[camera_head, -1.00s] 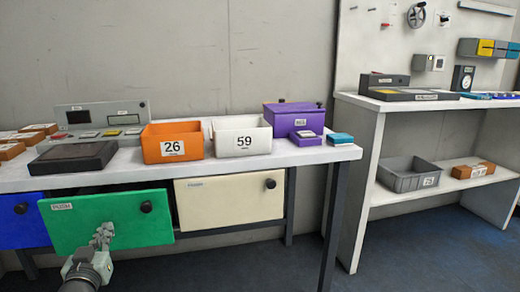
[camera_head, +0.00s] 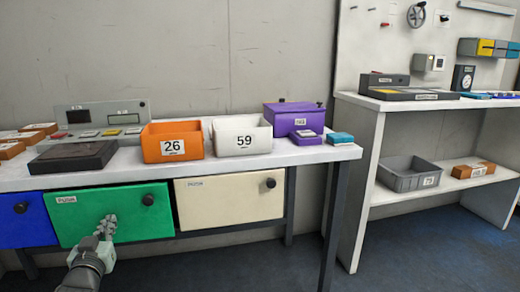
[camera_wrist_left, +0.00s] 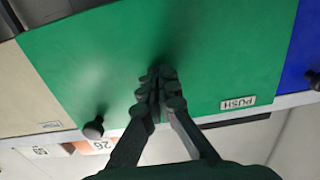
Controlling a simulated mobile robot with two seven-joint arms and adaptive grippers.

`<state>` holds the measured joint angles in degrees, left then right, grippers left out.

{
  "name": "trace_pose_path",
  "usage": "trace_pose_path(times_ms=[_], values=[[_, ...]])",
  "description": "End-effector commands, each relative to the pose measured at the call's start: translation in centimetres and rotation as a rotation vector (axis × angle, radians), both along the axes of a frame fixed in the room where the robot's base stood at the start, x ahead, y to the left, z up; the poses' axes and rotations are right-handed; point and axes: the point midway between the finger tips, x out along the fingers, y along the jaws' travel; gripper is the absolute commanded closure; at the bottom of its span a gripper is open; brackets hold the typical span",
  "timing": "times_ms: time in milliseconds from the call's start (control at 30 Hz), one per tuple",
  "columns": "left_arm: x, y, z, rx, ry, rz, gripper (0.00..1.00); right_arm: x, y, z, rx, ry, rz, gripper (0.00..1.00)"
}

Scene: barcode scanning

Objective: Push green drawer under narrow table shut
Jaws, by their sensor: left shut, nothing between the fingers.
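The green drawer (camera_head: 78,217), with a dark knob and a label reading PUSH in the left wrist view, is under the narrow white table (camera_head: 318,153). Its front looks nearly level with its neighbours, perhaps slightly proud. My left gripper (camera_head: 107,226) is shut and empty, with its fingertips at the drawer front, below and left of the knob. In the left wrist view the closed fingertips (camera_wrist_left: 160,80) are at the green face (camera_wrist_left: 220,50) and appear to touch it. My right gripper is not in view.
A blue drawer (camera_head: 22,220) is left of the green one and a cream drawer (camera_head: 225,202) right. On the table are an orange bin (camera_head: 172,149), a white bin (camera_head: 241,142) and a purple box (camera_head: 295,117). A shelf unit (camera_head: 362,180) stands at right.

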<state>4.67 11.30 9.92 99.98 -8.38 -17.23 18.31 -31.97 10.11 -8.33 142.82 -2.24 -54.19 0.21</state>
Motion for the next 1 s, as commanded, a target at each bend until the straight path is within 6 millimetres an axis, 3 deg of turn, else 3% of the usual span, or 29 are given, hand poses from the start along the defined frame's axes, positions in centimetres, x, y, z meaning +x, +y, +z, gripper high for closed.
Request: trace_pose_path(times_ms=[700,1000], values=[[2.2,0.5,0.0,0.000,-0.001,0.000,1.00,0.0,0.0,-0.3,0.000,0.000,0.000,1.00],[2.1,0.5,0.0,0.000,0.000,0.000,1.00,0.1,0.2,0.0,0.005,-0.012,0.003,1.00]])
